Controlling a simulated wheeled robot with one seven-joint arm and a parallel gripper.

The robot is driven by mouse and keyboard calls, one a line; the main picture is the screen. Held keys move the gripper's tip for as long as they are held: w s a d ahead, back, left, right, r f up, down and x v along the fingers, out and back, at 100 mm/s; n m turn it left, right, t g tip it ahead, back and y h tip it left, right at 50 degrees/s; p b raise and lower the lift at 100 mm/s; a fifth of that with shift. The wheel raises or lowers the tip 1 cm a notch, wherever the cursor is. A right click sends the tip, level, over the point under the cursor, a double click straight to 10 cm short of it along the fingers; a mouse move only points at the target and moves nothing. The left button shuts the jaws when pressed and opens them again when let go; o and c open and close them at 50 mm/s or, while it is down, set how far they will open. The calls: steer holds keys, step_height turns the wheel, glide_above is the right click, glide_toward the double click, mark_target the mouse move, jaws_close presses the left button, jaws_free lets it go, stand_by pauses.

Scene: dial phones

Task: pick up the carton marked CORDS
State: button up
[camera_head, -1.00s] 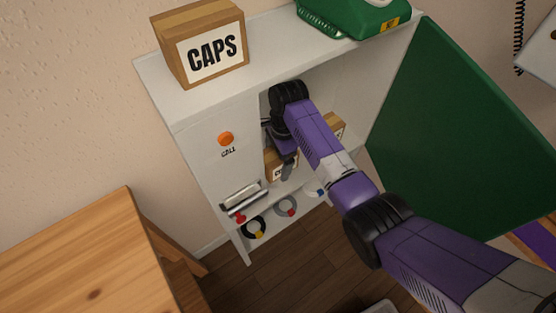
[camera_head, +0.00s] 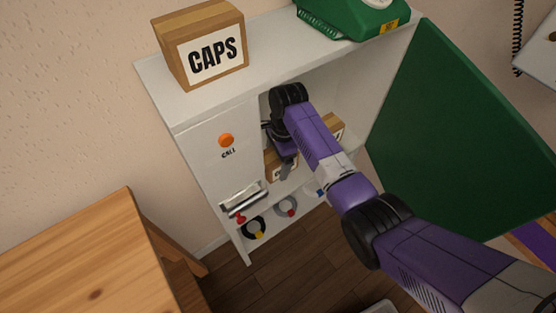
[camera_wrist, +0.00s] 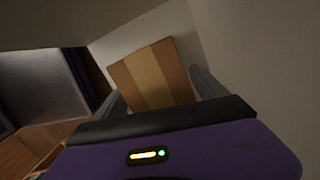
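A brown carton (camera_head: 275,163) with a white label stands on the shelf inside the white cabinet. My arm and gripper hide most of its lettering, so I cannot read it as CORDS. My gripper (camera_head: 287,170) reaches into the cabinet at this carton. In the wrist view a taped brown carton (camera_wrist: 153,74) lies ahead, between the two grey fingers of my gripper (camera_wrist: 160,92). The fingers stand wide apart, one on each side of it. I cannot see clear contact.
A carton marked CAPS (camera_head: 202,45) and a green phone (camera_head: 355,18) stand on the cabinet top (camera_head: 270,60). Another carton (camera_head: 334,127) is deeper inside. Cable coils (camera_head: 286,206) lie below. A green panel (camera_head: 460,130) bounds the right, a wooden table (camera_head: 80,250) the left.

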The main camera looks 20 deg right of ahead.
steer(key=c, duration=1.4)
steer(key=shift+r, duration=0.1)
